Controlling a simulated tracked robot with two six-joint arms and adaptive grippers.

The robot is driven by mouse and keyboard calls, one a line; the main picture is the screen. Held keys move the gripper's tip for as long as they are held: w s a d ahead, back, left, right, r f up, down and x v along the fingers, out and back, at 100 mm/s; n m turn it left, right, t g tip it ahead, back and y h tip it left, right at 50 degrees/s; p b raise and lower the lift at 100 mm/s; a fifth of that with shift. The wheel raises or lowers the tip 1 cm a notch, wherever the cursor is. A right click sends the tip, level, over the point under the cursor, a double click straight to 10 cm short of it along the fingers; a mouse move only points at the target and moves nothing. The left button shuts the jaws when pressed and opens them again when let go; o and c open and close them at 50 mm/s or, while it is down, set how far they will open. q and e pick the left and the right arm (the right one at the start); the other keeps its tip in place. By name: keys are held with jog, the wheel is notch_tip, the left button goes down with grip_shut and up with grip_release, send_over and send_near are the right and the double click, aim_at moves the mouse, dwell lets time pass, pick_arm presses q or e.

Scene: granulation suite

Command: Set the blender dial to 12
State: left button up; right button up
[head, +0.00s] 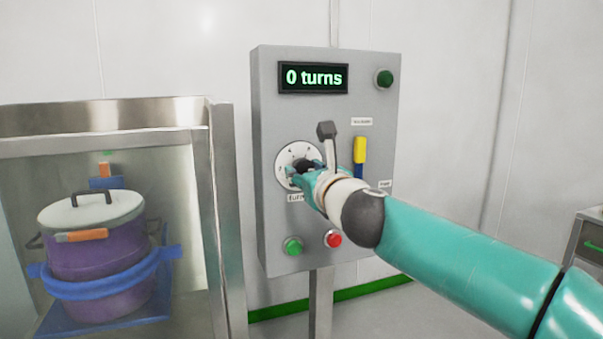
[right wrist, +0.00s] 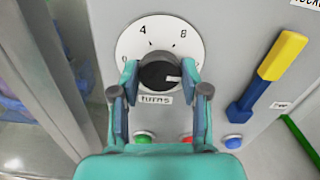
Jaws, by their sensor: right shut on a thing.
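The blender dial is a black knob on a round white scale plate (head: 287,153) on the grey control panel (head: 270,100). The right wrist view shows the knob (right wrist: 158,76) with a white mark on its right side, and the scale numbers 4 and 8 above it. The panel's display (head: 313,78) reads "0 turns". My right gripper (right wrist: 160,74) is shut on the knob, one finger on each side. In the head view my right arm and gripper (head: 305,172) partly cover the dial. My left gripper is not in view.
A yellow and blue lever (head: 360,150) is right of the dial. Below are a green button (head: 292,246) and a red button (head: 333,239); a dark green button (head: 384,78) is top right. A metal-framed cabinet (head: 222,200) holding a purple pot (head: 95,245) stands left.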

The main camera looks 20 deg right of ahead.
jog(key=o, duration=1.1)
jog(key=shift+w+f, duration=0.1)
jog(key=shift+f, duration=0.25)
jog(key=shift+o, duration=0.2)
jog(key=shift+r, duration=0.15)
jog(key=s, duration=1.2)
jog(key=shift+d, duration=0.2)
